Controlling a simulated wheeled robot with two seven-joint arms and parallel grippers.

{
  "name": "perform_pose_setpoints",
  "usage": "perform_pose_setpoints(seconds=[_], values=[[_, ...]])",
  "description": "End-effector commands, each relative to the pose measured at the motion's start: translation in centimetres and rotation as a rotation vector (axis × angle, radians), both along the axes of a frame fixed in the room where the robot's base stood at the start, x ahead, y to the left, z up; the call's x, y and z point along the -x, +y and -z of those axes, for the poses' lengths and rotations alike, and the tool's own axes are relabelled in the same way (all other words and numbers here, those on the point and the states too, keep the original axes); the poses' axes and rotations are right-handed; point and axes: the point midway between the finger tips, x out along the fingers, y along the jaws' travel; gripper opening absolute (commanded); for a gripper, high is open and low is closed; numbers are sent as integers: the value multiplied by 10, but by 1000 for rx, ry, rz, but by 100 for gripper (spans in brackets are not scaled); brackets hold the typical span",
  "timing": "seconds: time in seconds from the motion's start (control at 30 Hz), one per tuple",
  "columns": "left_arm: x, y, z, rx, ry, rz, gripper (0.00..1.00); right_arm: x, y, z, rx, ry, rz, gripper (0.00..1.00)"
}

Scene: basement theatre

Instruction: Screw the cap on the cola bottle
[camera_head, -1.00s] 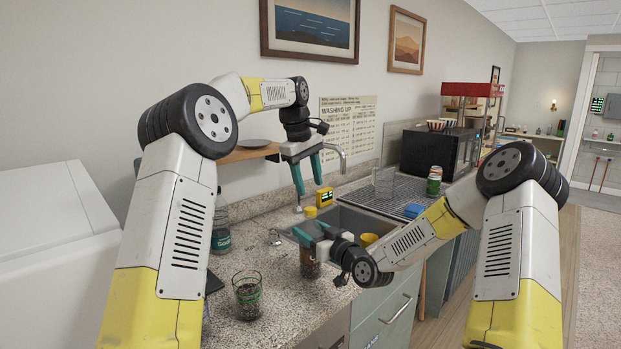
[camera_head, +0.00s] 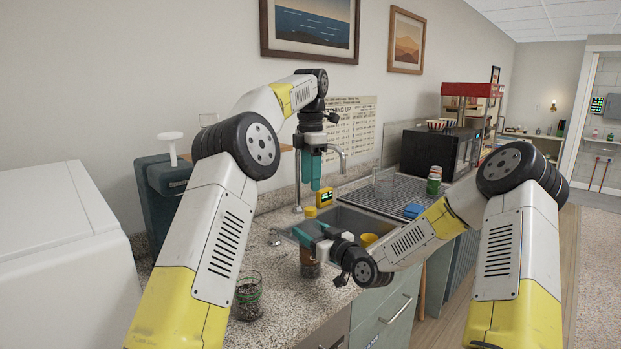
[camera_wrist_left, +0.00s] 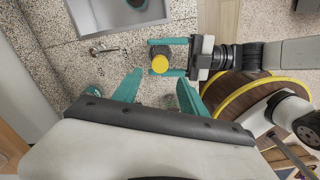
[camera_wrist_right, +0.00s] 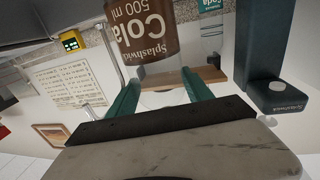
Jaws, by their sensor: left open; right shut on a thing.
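The cola bottle (camera_head: 309,268) stands upright on the speckled counter in front of the sink. It is dark brown, and its label shows upside down in the right wrist view (camera_wrist_right: 143,28). A yellow cap (camera_head: 310,212) is at the bottle's top; the left wrist view shows it from above as a round disc (camera_wrist_left: 160,63). I cannot tell how tightly it sits. My right gripper (camera_head: 308,236) is shut on the bottle from the side, below the cap. My left gripper (camera_head: 314,188) is open and empty, pointing down above the cap, apart from it.
The sink (camera_head: 358,222) lies just behind the bottle, with a tap (camera_head: 342,160) and a small yellow timer (camera_head: 324,197). A glass with dark contents (camera_head: 248,298) stands front left. A dark teal appliance (camera_head: 160,195) is at the left. A drying rack (camera_head: 400,190) is at the right.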

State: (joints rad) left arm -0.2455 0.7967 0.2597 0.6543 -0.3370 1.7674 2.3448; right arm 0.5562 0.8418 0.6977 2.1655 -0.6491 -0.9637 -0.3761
Motion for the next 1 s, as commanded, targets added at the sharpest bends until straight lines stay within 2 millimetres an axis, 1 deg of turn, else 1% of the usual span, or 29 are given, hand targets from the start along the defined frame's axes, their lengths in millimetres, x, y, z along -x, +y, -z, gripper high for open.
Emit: perform_pose_setpoints(seconds=[0.17,0.27,0.37,0.6,0.7,0.8,1.0], values=[[0,0,3,1,0,1,50,0,0,0,-1,-1,0,0],[0,1,11,-1,1,2,50,0,0,0,-1,-1,0,0],[0,1,24,0,2,1,50,0,0,0,-1,-1,0,0],[0,1,62,1,2,2,50,0,0,0,-1,-1,0,0],[0,0,72,1,1,3,50,0,0,0,-1,-1,0,0],[0,0,78,1,1,2,50,0,0,0,-1,-1,0,0],[0,0,80,1,-2,2,50,0,0,0,-1,-1,0,0]])
